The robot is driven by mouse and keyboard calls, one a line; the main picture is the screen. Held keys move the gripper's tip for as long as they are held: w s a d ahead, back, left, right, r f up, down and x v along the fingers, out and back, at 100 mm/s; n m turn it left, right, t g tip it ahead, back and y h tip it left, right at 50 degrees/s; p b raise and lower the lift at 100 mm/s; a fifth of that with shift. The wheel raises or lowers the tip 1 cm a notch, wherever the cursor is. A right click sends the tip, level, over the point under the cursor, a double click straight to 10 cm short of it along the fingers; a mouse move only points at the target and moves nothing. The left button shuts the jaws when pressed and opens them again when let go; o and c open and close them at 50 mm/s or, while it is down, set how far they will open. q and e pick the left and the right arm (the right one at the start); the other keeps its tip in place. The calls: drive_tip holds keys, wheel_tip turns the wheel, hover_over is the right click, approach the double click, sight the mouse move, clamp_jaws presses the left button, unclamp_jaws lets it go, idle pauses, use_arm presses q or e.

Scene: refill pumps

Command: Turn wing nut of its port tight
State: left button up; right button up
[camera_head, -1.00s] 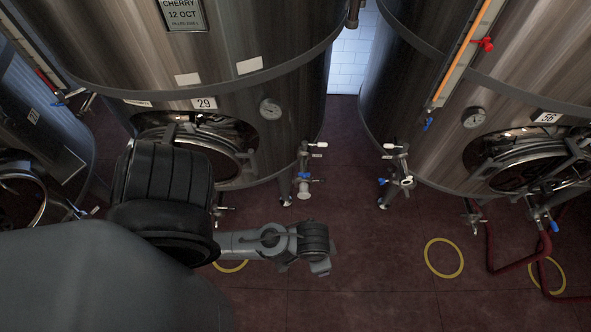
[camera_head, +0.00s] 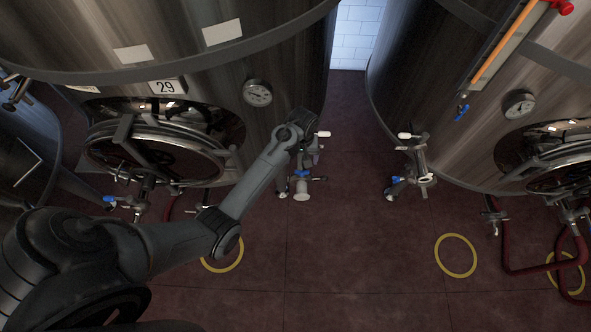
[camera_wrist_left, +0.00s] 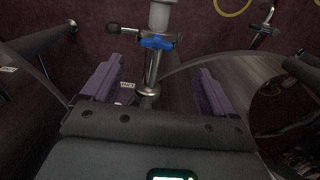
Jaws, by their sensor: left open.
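My left gripper (camera_head: 308,134) is at the right side of the tank marked 29, close above that tank's port. In the left wrist view, its two purple fingers (camera_wrist_left: 159,72) are wide apart with nothing gripped. A metal port pipe (camera_wrist_left: 152,68) shows between and beyond the fingers. The pipe carries a blue wing nut (camera_wrist_left: 157,42), a pale end piece (camera_wrist_left: 160,16) and a black-tipped side handle (camera_wrist_left: 115,28). In the head view the blue part (camera_head: 302,174) sits just below the gripper, above the pale end (camera_head: 301,195). My right gripper is out of view.
Tank 29 (camera_head: 285,75) stands behind the left arm, with a round hatch (camera_head: 150,158) and a gauge (camera_head: 257,92). Another tank (camera_head: 405,75) with its own valve (camera_head: 421,170) stands right. A red hose (camera_head: 530,268) and yellow rings (camera_head: 456,256) lie on the otherwise open floor.

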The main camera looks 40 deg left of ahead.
sight(302, 171)
use_arm(q)
drive_tip(key=f, duration=0.6)
drive_tip(key=f+b, duration=0.1)
drive_tip(key=f, duration=0.3)
drive_tip(key=shift+w+f, duration=0.1)
drive_tip(key=shift+w, duration=0.25)
drive_tip(key=shift+c, duration=0.3)
drive_tip(key=c, duration=1)
